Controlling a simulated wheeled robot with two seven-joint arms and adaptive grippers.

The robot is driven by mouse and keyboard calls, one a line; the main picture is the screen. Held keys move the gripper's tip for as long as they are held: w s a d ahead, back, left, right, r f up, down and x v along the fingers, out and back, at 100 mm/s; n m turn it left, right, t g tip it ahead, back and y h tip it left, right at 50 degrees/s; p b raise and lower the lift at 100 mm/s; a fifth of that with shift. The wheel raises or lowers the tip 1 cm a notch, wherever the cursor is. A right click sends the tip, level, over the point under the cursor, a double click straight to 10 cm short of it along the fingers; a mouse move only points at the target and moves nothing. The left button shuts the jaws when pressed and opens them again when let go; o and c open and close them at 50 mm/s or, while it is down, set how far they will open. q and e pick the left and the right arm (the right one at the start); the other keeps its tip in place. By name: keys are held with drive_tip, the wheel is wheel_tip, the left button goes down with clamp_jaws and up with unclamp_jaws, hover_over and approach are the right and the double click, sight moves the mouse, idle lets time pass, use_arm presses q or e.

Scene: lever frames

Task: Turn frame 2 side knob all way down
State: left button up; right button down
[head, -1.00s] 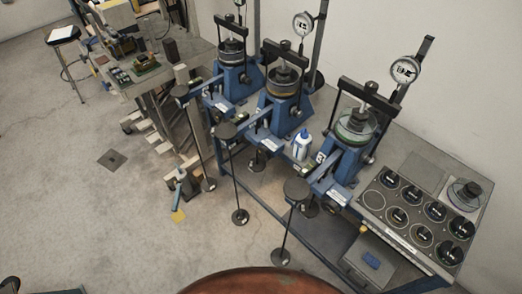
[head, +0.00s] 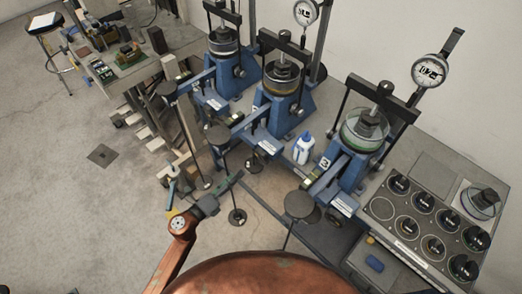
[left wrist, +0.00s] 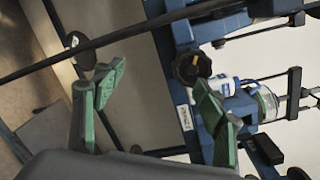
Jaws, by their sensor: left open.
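Frame 2 is the middle blue lever frame (head: 272,116), with a black crossbar and a dial gauge (head: 306,12). A small dark knob (head: 297,110) shows on its right side, too small to read its setting. My left gripper (head: 238,177) is open and empty, low in front of the frames, near the hanging weights and apart from the knob. In the left wrist view its green fingers (left wrist: 165,85) are spread. A black lobed knob (left wrist: 192,68) on blue metalwork shows there beyond the fingers, not touched; I cannot tell which frame it belongs to.
A white bottle (head: 303,148) stands between the middle frame and frame 3 (head: 350,160). Hanging weights with round tops (head: 218,135) and thin rods stand in front of the bench. Another blue frame (head: 225,65) is at left. A panel of black dials (head: 422,200) lies at right.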

sight(259, 159)
use_arm(q)
drive_tip(key=w+d+r+m, duration=0.1)
drive_tip(key=w+d, duration=0.1)
drive_tip(key=d, duration=0.1)
drive_tip(key=w+d+r+m+h, duration=0.1)
drive_tip(key=w+d+r, duration=0.1)
drive_tip(key=d, duration=0.2)
drive_tip(key=w+d+r+m, duration=0.1)
drive_tip(key=w+d, duration=0.1)
drive_tip(key=d, duration=0.1)
drive_tip(key=shift+w+d+r+g+h, duration=0.15)
drive_tip(key=shift+r+g+h, duration=0.1)
drive_tip(key=shift+g+h, duration=0.05)
drive_tip(key=shift+f, duration=0.1)
drive_tip(key=shift+c, duration=0.7)
drive_tip(key=c, duration=0.6)
drive_tip(key=shift+a+f, duration=0.1)
drive_tip(key=shift+a, duration=0.1)
drive_tip(key=c, duration=0.6)
use_arm(e)
drive_tip(key=shift+w, duration=0.35)
use_arm(q)
drive_tip(key=shift+c, duration=0.2)
